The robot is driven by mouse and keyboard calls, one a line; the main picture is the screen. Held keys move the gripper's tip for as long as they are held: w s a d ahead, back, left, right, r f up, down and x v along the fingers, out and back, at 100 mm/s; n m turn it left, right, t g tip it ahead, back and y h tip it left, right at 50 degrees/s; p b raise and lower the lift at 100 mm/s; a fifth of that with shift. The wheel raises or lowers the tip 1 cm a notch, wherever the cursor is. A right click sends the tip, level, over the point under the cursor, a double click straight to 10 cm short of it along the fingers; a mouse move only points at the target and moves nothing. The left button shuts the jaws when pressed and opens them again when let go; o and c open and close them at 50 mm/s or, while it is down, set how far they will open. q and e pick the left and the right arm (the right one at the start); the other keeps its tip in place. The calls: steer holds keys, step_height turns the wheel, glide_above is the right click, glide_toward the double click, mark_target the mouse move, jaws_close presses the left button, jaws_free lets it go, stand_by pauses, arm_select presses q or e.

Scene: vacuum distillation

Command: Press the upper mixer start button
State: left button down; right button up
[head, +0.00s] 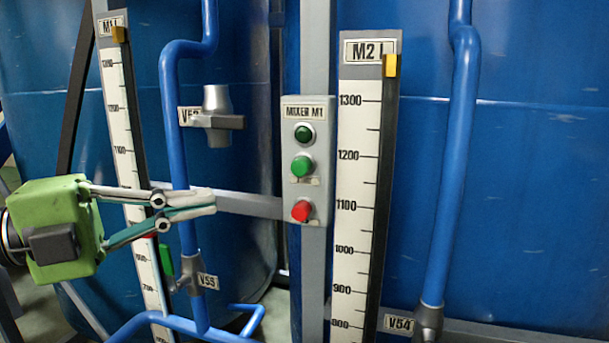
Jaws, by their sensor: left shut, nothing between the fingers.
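The grey control box labelled MIXER M1 (308,113) is mounted on an upright grey post in the middle of the head view. On it, from top to bottom, are a dark green round light or button (304,134), a brighter green button (302,166) and a red button (301,210). My left gripper (212,202), with a green body, is shut and empty. Its fingertips point right, to the left of the box and apart from it in the picture, at about the height of the red button. My right gripper is not in view.
A blue pipe (172,120) runs behind my left fingers, with valves V5-something (217,115) and V55 (192,272) near it. Level scales M1 (118,110) and M2 (357,180) flank the box. Big blue tanks (520,190) fill the back. Valve V54 (428,322) is at lower right.

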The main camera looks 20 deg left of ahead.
arm_select(q)
steer(key=p, duration=0.8)
glide_toward(301, 166)
steer(key=w+d+f, duration=0.1)
steer(key=w+d, duration=0.2)
steer(key=d, duration=0.2)
steer(key=shift+w+d+f, duration=0.1)
steer(key=shift+w+f, duration=0.15)
steer(key=shift+w, duration=0.15)
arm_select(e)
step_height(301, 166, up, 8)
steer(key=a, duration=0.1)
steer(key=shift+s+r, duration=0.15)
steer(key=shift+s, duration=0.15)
